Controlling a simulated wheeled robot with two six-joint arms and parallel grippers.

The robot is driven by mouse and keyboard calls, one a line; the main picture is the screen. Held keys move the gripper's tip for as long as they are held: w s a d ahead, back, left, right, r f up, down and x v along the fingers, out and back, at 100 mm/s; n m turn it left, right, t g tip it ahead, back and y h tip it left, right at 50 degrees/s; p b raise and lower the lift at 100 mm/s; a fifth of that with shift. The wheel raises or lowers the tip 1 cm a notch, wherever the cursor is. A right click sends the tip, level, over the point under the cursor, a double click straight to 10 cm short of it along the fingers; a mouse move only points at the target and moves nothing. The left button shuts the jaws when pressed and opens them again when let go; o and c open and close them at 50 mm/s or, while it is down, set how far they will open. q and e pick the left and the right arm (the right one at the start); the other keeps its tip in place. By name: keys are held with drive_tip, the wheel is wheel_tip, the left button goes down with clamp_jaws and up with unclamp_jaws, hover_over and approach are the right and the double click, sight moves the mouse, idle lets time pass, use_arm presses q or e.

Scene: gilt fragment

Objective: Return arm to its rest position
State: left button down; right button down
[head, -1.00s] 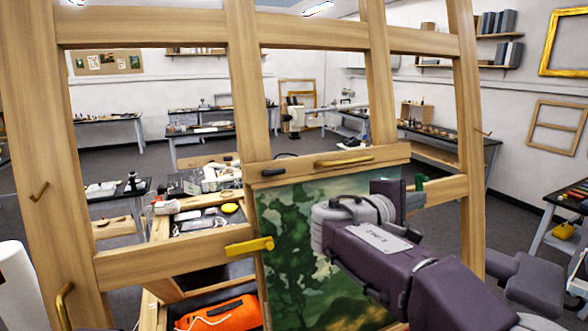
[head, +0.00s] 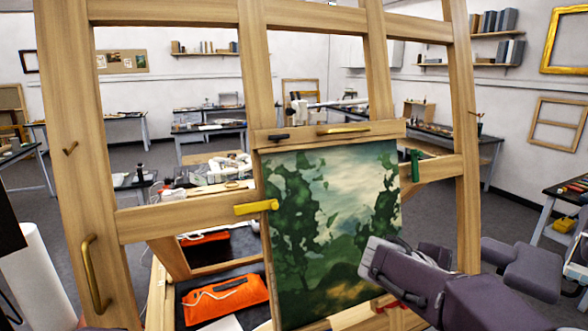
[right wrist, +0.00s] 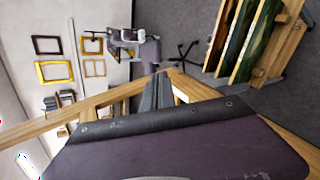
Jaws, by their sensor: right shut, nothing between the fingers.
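My right arm (head: 430,285) reaches in from the lower right of the head view, in front of the lower right of a green landscape painting (head: 325,215) on a wooden easel frame. Its gripper fingers cannot be made out there. In the right wrist view my right gripper (right wrist: 158,85) shows as two grey fingers pressed together, with nothing between them. Wooden frame bars pass behind and beside the fingers in that view. My left gripper is not in view.
The easel's upright (head: 70,160) and cross bar (head: 185,215) stand close in front. A yellow clamp (head: 256,207) sits beside the painting. An orange bag (head: 225,298) lies low behind the frame. Work tables stand farther back, with open floor between them.

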drive_tip(key=s+a+f+m+g+y+b, duration=0.1)
drive_tip(key=s+a+f+y, duration=0.15)
drive_tip(key=f, duration=0.45)
drive_tip(key=s+a+f+m+g+y+b, duration=0.1)
drive_tip(key=s+f+g+y, duration=0.1)
drive_tip(key=s+f, duration=0.35)
drive_tip(key=s+a+f+m+g+y+b, duration=0.1)
drive_tip(key=s+a+f+y, duration=0.1)
drive_tip(key=f, duration=0.6)
drive_tip(key=s+a+f+m+y, duration=0.1)
drive_tip(key=a+f+m+y, duration=0.1)
drive_tip(key=a, duration=0.3)
drive_tip(key=s+a+f+m+t+y, duration=0.1)
drive_tip(key=s+a+f+m+y, duration=0.1)
drive_tip(key=a+f+m, duration=0.1)
drive_tip(key=shift+s+a+f+m+y, duration=0.25)
drive_tip(key=shift+a+f+m+y, duration=0.15)
drive_tip(key=shift+a+f, duration=0.55)
drive_tip(key=shift+s+r, duration=0.1)
